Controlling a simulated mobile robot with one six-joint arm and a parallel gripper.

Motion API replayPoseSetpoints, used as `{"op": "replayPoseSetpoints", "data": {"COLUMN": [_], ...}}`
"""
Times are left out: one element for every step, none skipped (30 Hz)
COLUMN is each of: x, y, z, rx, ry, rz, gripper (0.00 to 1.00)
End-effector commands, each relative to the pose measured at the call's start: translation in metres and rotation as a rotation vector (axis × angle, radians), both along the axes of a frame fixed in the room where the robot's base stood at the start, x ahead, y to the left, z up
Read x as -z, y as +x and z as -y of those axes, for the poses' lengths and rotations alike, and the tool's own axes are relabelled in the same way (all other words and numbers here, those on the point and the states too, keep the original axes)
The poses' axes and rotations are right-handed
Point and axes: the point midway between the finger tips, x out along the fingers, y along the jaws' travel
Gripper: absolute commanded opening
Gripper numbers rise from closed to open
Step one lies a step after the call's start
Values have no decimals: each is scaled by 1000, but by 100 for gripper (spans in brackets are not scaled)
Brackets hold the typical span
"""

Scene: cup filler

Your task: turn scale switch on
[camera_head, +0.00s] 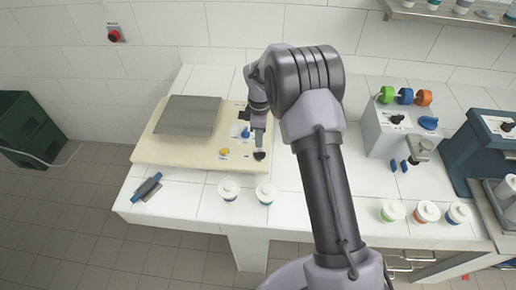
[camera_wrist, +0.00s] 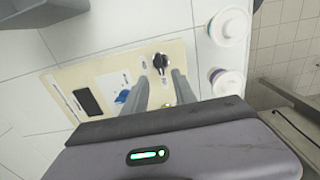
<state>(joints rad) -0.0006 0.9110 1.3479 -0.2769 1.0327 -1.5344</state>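The scale has a beige base (camera_head: 160,150) with a grey square plate (camera_head: 188,115), at the left of the white counter. On its right side are a black rotary switch (camera_head: 260,155), a blue knob (camera_head: 246,133) and a yellow button (camera_head: 224,152). In the wrist view the black switch (camera_wrist: 160,62) lies just past and between the fingertips, with a blue part (camera_wrist: 122,96) to the left. My gripper (camera_head: 259,138) points down over this panel; in the wrist view its two fingers (camera_wrist: 162,78) are apart with nothing held. Contact with the switch cannot be told.
Two lidded cups (camera_head: 229,190) (camera_head: 265,193) stand in front of the scale, close to my gripper. A blue-grey tool (camera_head: 147,187) lies at the front left edge. A dispenser (camera_head: 400,135) and several cups stand at the right, beyond my arm.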

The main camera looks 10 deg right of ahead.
Motion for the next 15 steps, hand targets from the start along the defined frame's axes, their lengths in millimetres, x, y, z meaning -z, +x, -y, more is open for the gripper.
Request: {"op": "replayPoseSetpoints", "data": {"x": [17, 26, 36, 43, 50, 58, 63, 68, 72, 75, 78, 80, 81, 81, 81], "y": [-1, -1, -1, -1, -1, -1, -1, -1, 0, 0, 0, 0, 0, 0, 0], "z": [0, 0, 0, 0, 0, 0, 0, 0, 0, 0, 0, 0, 0, 0, 0], "rx": [1, 0, 0, 0, 0, 1, 1, 2, 1, 1, 1, 1, 1, 1, 1], "ry": [1, 1, 1, 1, 1, 0, 1, 1, 1, 1, 1, 1, 2, 2, 2], "rz": [-3, -3, -3, -2, -2, -1, -2, -1, 0, 0, 0, 0, 2, 2, 2], "gripper": [33, 33, 33, 33, 33, 33, 33, 33, 33, 33, 33, 33, 33, 33, 33]}}
